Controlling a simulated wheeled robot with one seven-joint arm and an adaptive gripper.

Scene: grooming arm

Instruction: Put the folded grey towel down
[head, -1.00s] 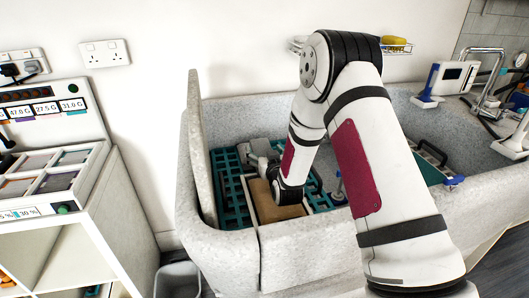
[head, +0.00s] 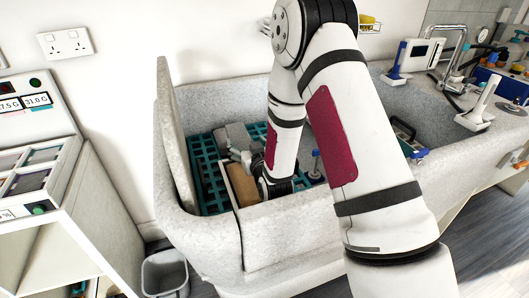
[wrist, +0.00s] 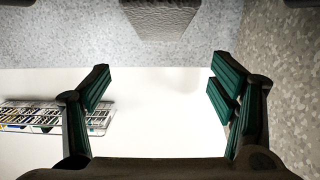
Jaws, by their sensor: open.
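A grey, folded-looking thing (head: 235,136), probably the towel, lies on the teal grid rack (head: 205,165) at the back left inside the speckled grey tub. My gripper (head: 240,157) is just in front of it, beside the tan-topped tray; the arm hides part of this area. In the wrist view my gripper (wrist: 160,82) has its two teal-padded fingers wide apart with nothing between them. A textured dark grey thing (wrist: 160,17) shows beyond the fingers at the top edge; it may be the same towel. I cannot tell whether it touches anything.
The tub wall (head: 300,235) rises in front of my gripper. A raised panel (head: 175,140) stands at the left. A grey bin (head: 165,275) and a white shelf unit (head: 50,240) stand outside, left.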

